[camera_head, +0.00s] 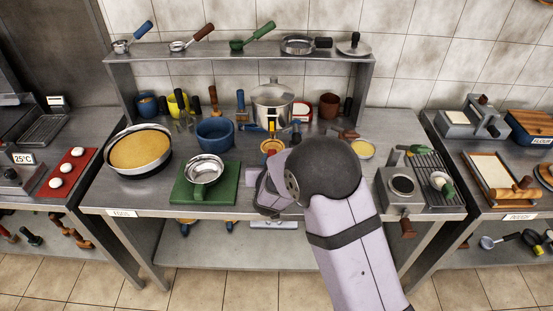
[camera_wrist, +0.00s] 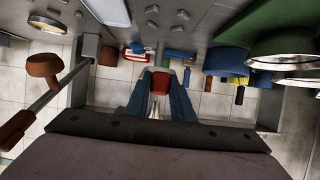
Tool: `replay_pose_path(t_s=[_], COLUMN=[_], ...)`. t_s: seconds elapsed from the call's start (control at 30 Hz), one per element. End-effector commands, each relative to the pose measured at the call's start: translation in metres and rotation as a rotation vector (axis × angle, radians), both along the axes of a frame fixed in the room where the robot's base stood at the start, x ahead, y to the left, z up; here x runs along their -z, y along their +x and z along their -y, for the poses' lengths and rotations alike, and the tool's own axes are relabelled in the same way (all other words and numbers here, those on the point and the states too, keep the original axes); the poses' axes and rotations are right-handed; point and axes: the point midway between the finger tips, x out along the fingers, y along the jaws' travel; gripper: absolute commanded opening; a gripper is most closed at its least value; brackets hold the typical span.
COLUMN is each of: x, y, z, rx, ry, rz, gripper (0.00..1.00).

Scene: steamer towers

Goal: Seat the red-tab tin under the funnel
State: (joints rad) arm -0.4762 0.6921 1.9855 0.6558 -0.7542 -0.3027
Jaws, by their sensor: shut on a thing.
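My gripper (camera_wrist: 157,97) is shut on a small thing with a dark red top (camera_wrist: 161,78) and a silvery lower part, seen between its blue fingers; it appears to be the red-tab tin. In the head view my wrist and arm hide the held thing, and my gripper hangs near the front edge of the table, right of the green board (camera_head: 230,191). A shiny round metal vessel (camera_head: 204,168) with a green handle stands on that board. I cannot tell for sure which thing is the funnel.
A blue pot (camera_head: 215,133) stands behind the board, and a wide pan (camera_head: 138,152) of yellow food stands left. A steel pot (camera_head: 272,100) is at the back. A grey appliance (camera_head: 401,188) and rack stand right. The shelf above carries several handled pans.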

Motion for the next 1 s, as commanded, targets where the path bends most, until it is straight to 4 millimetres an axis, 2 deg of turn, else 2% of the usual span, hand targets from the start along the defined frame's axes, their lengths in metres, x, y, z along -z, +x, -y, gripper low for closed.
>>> replay_pose_path(t_s=[0.37,1.0], x=[0.004,0.046], y=[0.000,0.000], z=[0.001,0.001], rx=[0.001,0.000], ry=[0.001,0.001], rz=[0.002,0.002], gripper=[0.00,0.00])
